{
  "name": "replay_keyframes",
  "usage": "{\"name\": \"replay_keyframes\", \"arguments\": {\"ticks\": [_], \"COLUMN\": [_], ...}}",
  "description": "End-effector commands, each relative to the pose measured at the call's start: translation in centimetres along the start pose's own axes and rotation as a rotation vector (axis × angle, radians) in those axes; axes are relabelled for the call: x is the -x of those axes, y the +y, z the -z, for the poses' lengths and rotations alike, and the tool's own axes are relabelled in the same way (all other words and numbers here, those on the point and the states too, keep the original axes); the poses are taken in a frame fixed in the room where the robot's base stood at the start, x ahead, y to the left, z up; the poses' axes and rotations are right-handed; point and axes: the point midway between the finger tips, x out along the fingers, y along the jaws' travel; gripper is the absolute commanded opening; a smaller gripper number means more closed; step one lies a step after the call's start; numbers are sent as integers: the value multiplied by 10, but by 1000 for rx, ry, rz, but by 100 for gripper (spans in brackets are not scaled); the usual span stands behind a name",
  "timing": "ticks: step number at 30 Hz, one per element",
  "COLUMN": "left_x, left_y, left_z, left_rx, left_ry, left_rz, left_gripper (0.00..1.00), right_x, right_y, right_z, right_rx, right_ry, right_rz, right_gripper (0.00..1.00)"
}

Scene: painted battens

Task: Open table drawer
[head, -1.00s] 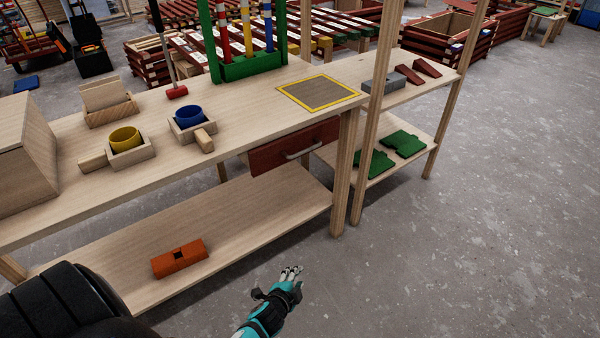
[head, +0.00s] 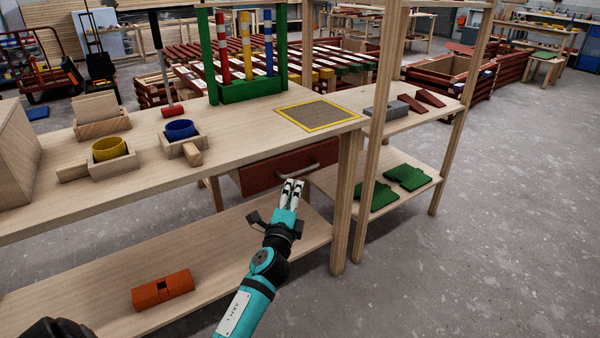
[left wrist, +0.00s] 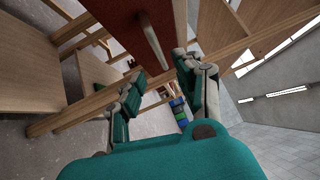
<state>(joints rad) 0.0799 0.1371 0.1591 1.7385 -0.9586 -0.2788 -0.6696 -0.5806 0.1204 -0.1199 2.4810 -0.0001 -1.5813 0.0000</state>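The table drawer (head: 268,176) has a red-brown front and hangs under the right end of the wooden table (head: 228,155). I cannot tell whether it stands slightly out. Its pale bar handle (head: 315,167) runs across the front. My left gripper (head: 292,183) is just in front of and below the handle, its fingers pointing at the drawer. In the left wrist view the fingers (left wrist: 160,70) are apart with nothing between them. The drawer front (left wrist: 112,15) and handle (left wrist: 150,40) show beyond the fingertips, apart from them. My right gripper is not in view.
A table leg (head: 345,205) stands close right of the drawer. A lower shelf (head: 215,255) holds an orange block (head: 162,290). A green rack (head: 250,90) and two cups stand on top. Open floor (head: 450,270) lies to the right.

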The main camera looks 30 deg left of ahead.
Motion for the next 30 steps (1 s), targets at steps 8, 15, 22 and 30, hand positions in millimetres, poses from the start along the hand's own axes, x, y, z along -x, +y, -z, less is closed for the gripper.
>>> {"name": "replay_keyframes", "arguments": {"ticks": [8,15,22,30], "left_x": [-60,-87,-93,-92], "left_y": [0,1,0,1], "left_z": [0,0,0,0], "left_rx": [0,2,2,2], "left_ry": [0,0,1,1], "left_rz": [2,-1,-1,-1], "left_gripper": [34,34,34,17], "right_x": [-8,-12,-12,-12], "right_y": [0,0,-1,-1], "right_z": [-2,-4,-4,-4], "right_rx": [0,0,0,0], "right_ry": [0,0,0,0], "right_rz": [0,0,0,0], "right_gripper": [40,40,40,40]}}
